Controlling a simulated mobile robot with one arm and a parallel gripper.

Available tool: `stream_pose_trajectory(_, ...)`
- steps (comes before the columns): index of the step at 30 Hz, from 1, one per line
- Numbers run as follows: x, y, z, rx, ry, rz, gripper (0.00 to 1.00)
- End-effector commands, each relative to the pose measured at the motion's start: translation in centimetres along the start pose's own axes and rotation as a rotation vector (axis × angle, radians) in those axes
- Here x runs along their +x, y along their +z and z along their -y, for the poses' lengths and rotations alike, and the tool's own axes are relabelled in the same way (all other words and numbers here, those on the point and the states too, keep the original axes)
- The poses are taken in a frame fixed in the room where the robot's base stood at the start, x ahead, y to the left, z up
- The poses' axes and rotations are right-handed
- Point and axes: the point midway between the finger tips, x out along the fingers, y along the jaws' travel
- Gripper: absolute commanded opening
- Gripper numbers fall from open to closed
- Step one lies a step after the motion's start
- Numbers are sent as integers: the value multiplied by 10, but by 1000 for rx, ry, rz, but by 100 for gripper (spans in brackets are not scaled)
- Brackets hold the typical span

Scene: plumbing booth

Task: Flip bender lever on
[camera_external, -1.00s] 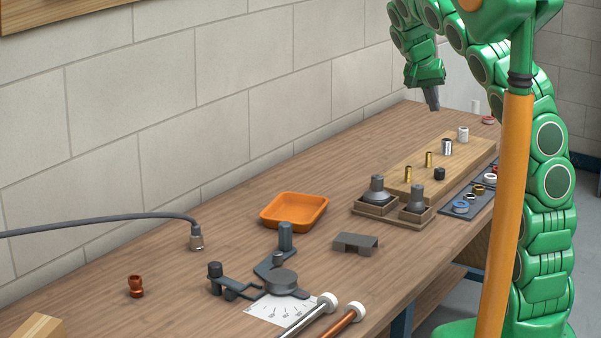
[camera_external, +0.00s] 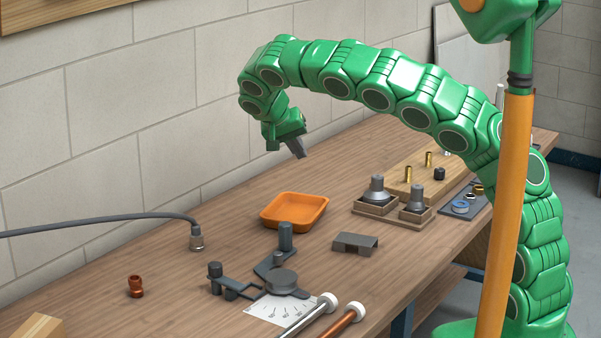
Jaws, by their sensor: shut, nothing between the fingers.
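The bender (camera_external: 283,281) is a dark grey tool with a round hub, standing on the bench at the front middle. A lever arm with an upright cylindrical grip (camera_external: 285,238) extends back from the hub. A second arm with a knobbed end (camera_external: 215,270) extends to the left. A white angle scale (camera_external: 285,309) lies under the hub. My gripper (camera_external: 300,153) is shut and empty. It hangs in the air above and behind the orange tray, apart from the bender, pointing down and slightly right.
An orange tray (camera_external: 294,227) and a dark grey bracket (camera_external: 355,243) lie near the bender. Two rods, white-capped (camera_external: 328,302) and copper-coloured (camera_external: 338,327), lie at the front edge. A copper fitting (camera_external: 136,286) and a grey hose (camera_external: 110,219) are left. Boxed grey cones (camera_external: 376,188) stand right.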

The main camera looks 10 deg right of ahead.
Motion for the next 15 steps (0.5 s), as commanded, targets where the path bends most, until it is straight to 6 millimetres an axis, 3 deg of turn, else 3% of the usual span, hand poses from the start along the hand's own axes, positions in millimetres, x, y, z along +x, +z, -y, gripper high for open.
stream_pose_trajectory(1, -6, 12, 19, -22, -8, -12, 0)
stream_pose_trajectory(6, -23, 59, 72, -80, -22, -46, 0)
stream_pose_trajectory(15, -48, 131, 133, -154, -56, -87, 0)
